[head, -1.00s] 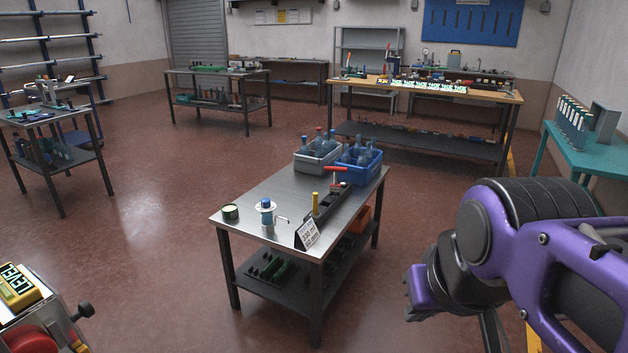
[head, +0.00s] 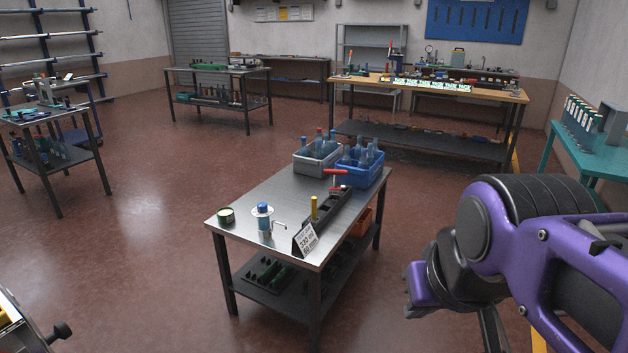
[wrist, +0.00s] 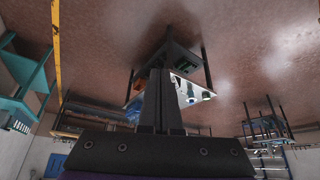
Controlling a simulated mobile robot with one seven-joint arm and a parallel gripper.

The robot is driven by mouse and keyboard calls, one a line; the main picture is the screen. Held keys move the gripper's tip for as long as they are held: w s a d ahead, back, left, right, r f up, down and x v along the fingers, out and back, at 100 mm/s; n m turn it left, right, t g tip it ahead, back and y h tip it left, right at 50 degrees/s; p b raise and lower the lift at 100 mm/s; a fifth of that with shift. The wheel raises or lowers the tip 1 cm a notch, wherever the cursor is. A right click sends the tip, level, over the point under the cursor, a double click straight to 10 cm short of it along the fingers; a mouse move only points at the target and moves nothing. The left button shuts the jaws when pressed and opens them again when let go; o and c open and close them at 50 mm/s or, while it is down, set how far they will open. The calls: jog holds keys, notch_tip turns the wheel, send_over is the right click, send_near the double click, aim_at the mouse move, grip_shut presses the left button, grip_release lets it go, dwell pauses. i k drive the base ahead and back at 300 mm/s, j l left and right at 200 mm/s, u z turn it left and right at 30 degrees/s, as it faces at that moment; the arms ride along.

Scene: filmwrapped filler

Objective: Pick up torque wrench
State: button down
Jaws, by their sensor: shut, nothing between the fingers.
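I cannot pick out a torque wrench for certain. A red-handled tool (head: 337,184) stands at the back of a dark narrow rack (head: 327,216) on the near steel table (head: 262,189); it is too small to identify. My gripper (wrist: 160,74) shows in the wrist view, its two dark fingers together, shut and empty. It is apart from the near table, which shows upside down beyond the fingertips. In the head view my purple and black arm fills the right side, and the fingertips are not clearly seen.
A wooden-topped bench (head: 430,88) stands behind, a teal table (head: 590,160) at right.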

aim_at(335, 191)
jog(key=i+l+u, duration=0.15)
jog(key=u, duration=0.3)
jog(key=i+l+u, duration=0.25)
jog(key=u, duration=0.2)
jog(key=i+l+u, duration=0.1)
jog(key=l, duration=0.3)
jog(key=i+l+u, duration=0.25)
jog(key=i+l, duration=0.15)
jog(key=l, duration=0.4)
jog(key=i+l+u, duration=0.1)
jog(key=l, duration=0.3)
jog(key=i+l, duration=0.15)
jog(key=l, duration=0.25)
jog(key=i+l, duration=0.1)
jog(key=l, duration=0.3)
jog(key=i+l+u, duration=0.1)
jog(key=l, duration=0.3)
jog(key=i+l, duration=0.15)
jog(key=l, duration=0.3)
